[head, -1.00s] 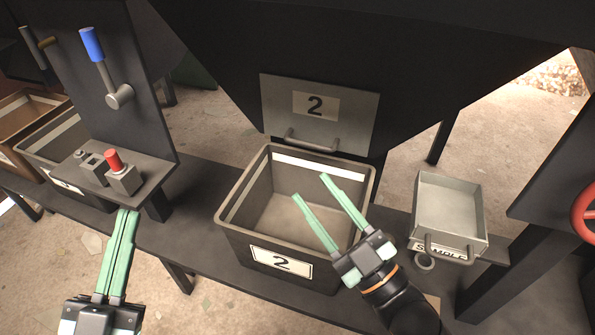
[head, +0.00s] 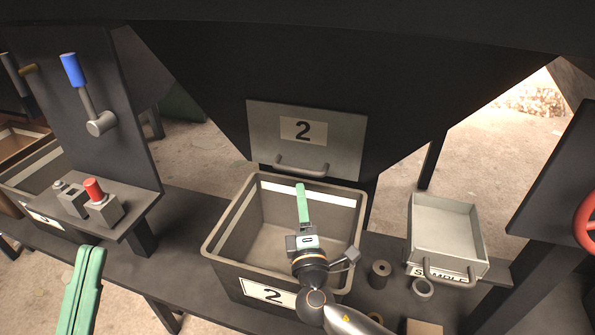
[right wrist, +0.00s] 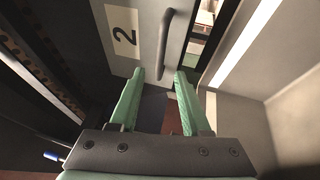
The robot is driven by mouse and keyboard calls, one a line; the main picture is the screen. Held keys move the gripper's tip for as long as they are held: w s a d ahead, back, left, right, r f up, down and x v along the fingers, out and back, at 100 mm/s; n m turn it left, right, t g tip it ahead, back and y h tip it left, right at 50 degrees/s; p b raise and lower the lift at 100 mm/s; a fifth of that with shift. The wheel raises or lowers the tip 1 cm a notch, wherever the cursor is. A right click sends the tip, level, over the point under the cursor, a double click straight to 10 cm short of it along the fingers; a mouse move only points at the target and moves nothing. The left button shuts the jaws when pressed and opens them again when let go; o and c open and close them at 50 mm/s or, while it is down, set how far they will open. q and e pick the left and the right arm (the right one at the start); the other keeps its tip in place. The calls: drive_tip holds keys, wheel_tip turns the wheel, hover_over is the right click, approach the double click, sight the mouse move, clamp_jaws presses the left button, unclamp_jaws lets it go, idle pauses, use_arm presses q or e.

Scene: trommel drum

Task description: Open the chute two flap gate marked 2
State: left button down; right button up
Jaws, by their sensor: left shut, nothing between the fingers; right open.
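The grey flap gate marked 2 (head: 307,140) hangs on the dark hopper above the bin marked 2 (head: 228,226). It looks shut, with a bar handle (head: 301,166) along its lower edge. My right gripper (head: 301,190) is over the bin, pointing toward the gate, just below the handle in the head view. In the right wrist view its green fingers (right wrist: 160,80) are open and empty, with the handle (right wrist: 166,45) ahead of them and apart from them. The plate marked 2 (right wrist: 123,35) shows there too. My left gripper (head: 92,255) is shut and empty at the lower left.
A sample tray (head: 447,225) stands right of the bin. Small dark and grey rings (head: 423,288) lie near it. At left, a panel carries a blue-handled lever (head: 74,70) and a red button (head: 93,189). A red wheel (head: 588,222) is at the right edge.

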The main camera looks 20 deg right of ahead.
sight(298, 171)
drive_tip(key=x, duration=0.9)
drive_tip(key=shift+b, duration=0.4)
drive_tip(key=shift+c, duration=0.4)
clamp_jaws()
idle(0.4)
